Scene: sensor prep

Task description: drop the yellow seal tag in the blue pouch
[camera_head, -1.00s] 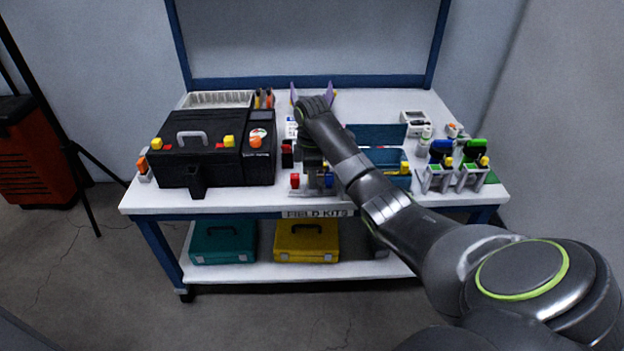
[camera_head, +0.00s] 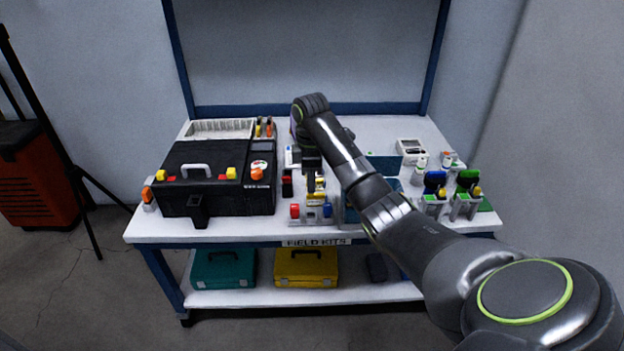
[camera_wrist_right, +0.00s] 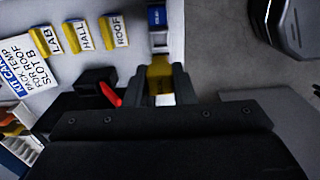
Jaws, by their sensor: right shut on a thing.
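My right gripper (camera_head: 314,172) is low over the small rack at the table's front middle. In the right wrist view its fingers (camera_wrist_right: 165,87) are shut on a yellow piece (camera_wrist_right: 160,68), which looks like the yellow seal tag. In the head view a bit of yellow (camera_head: 320,184) shows just below the fingers. My left gripper is out of view.
A black case (camera_head: 215,165) stands at the left. A green item (camera_head: 468,179) is in a like stand beside the blue one. A blue bin (camera_head: 384,164) is partly behind my right arm. Small bottles (camera_head: 420,170) and a white device (camera_head: 411,148) stand at the back right.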

